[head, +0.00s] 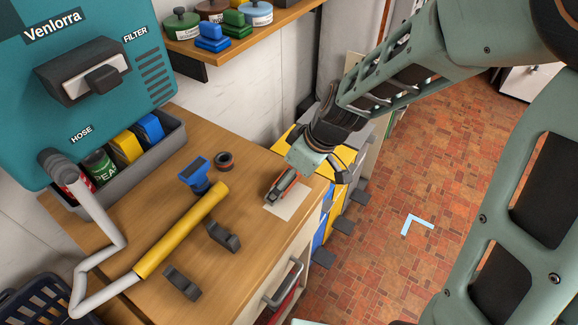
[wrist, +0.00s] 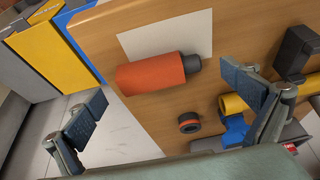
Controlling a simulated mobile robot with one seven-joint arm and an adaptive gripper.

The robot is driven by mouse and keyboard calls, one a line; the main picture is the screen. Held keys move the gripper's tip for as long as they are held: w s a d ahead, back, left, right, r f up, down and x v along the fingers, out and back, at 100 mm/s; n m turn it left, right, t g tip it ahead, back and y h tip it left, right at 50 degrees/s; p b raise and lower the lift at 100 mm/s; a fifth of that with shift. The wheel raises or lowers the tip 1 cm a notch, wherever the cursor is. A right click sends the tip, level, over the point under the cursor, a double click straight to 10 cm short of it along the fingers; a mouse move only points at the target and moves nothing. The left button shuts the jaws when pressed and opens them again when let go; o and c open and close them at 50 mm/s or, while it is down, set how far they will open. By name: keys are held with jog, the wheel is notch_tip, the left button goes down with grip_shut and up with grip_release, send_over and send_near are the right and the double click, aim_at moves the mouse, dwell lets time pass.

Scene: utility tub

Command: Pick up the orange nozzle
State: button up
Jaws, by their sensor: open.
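The orange nozzle (wrist: 150,74) lies on its side on the wooden counter, partly over a white sheet (wrist: 160,38). Its dark grey end points right in the wrist view. My gripper (wrist: 166,102) is open and empty, with its two blue-grey fingers spread wide on either side of the nozzle in that view. I see no finger touching it. In the head view my gripper (head: 281,187) is low over the white sheet (head: 296,203) near the counter's right edge, and it hides most of the nozzle.
A dark ring (head: 224,161) and a blue piece (head: 195,175) stand close by on the counter. A yellow tube (head: 182,230) with a grey pipe and dark brackets (head: 222,236) lie to the left. A shelf of tins (head: 243,35) overhangs the back. The counter's right edge is close.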

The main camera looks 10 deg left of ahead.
jog(key=shift+x, duration=1)
jog(key=shift+c, duration=0.6)
jog(key=c, duration=1)
jog(key=shift+r, duration=0.2)
jog(key=shift+c, duration=0.2)
